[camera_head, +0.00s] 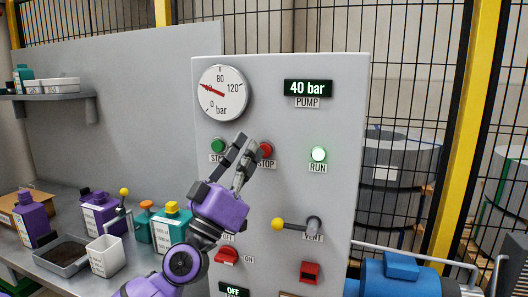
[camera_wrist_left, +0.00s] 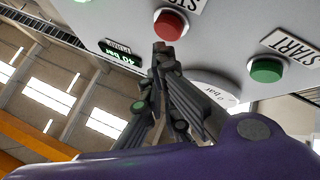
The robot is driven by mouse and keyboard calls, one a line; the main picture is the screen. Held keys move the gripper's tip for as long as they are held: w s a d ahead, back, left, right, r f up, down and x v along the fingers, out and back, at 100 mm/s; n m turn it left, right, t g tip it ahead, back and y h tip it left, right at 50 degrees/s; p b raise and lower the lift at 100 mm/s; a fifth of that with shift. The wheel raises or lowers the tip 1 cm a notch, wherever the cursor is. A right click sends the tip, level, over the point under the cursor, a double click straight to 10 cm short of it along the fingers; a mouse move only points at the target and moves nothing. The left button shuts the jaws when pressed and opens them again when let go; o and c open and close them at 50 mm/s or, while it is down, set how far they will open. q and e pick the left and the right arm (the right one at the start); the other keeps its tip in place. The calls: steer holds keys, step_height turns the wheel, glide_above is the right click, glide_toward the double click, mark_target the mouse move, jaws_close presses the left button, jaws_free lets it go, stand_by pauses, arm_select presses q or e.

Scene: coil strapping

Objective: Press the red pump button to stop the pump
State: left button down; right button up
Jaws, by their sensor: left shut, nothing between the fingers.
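The red STOP button (camera_head: 265,150) sits on the grey control panel (camera_head: 345,130), right of the green START button (camera_head: 218,146). My left gripper (camera_head: 246,142) is shut and empty, its fingers just left of the red button and partly over its label. In the left wrist view the red button (camera_wrist_left: 170,24) is just beyond the closed fingertips (camera_wrist_left: 160,46); I cannot tell whether they touch. The green button (camera_wrist_left: 266,70) is to the right there. The pump display (camera_head: 307,88) reads 40 bar, and the RUN lamp (camera_head: 318,154) glows green. My right gripper is not in view.
A pressure gauge (camera_head: 222,93) is above the buttons. A yellow-knobbed vent lever (camera_head: 280,224), a red switch (camera_head: 226,256) and a red part (camera_head: 309,271) are lower on the panel. Bottles and a tray (camera_head: 62,262) stand at left; a blue motor (camera_head: 400,275) is at right.

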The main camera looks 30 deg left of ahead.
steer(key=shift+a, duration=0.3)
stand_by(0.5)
arm_select(q)
steer(key=shift+w, duration=0.1)
steer(key=shift+w+a+y, duration=0.1)
steer(key=shift+w+y, duration=0.2)
steer(key=shift+w, duration=0.05)
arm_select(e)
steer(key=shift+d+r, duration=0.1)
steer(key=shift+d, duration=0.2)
